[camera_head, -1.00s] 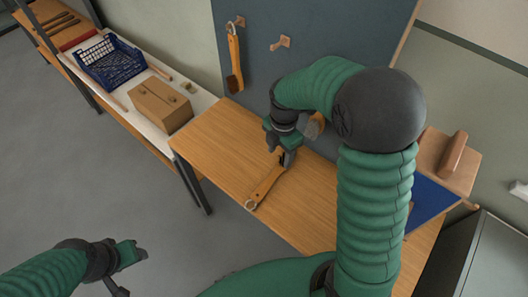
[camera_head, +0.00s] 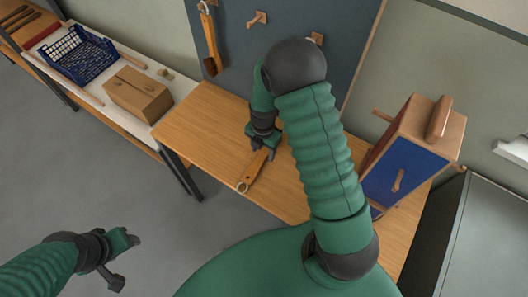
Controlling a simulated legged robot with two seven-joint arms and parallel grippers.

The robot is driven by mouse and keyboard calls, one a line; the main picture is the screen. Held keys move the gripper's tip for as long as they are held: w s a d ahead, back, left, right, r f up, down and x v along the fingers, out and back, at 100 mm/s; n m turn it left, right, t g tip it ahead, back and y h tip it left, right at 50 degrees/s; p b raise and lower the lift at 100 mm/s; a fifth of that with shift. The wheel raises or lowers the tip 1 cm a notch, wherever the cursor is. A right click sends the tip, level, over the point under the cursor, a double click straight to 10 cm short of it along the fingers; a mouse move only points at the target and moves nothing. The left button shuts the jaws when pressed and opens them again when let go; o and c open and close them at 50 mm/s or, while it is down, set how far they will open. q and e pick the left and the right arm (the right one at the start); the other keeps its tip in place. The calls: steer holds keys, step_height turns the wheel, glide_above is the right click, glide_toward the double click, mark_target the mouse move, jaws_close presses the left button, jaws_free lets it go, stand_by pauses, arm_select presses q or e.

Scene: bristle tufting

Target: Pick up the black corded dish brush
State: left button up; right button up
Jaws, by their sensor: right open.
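A brush with a flat wooden handle (camera_head: 255,172) lies on the wooden table, a pale ring-like loop at its near end. Its far end is hidden by my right gripper (camera_head: 262,147), which is open and low over that end. I cannot tell whether the fingers touch it. Another wooden-handled brush (camera_head: 210,45) with dark bristles hangs on the grey board. The cord colour is too small to tell on either. My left gripper (camera_head: 122,258) hangs empty over the floor at lower left; its jaw opening is unclear.
The table (camera_head: 195,125) is clear left of the brush. A wooden box with a blue side (camera_head: 390,180) stands at its right. A white-topped bench holds a blue basket (camera_head: 75,55) and a cardboard box (camera_head: 138,95). Pegs (camera_head: 258,18) stick out of the board.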

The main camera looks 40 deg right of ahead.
steer(key=shift+f, duration=0.95)
steer(key=shift+w+f, duration=0.1)
steer(key=shift+w, duration=0.05)
jaws_close()
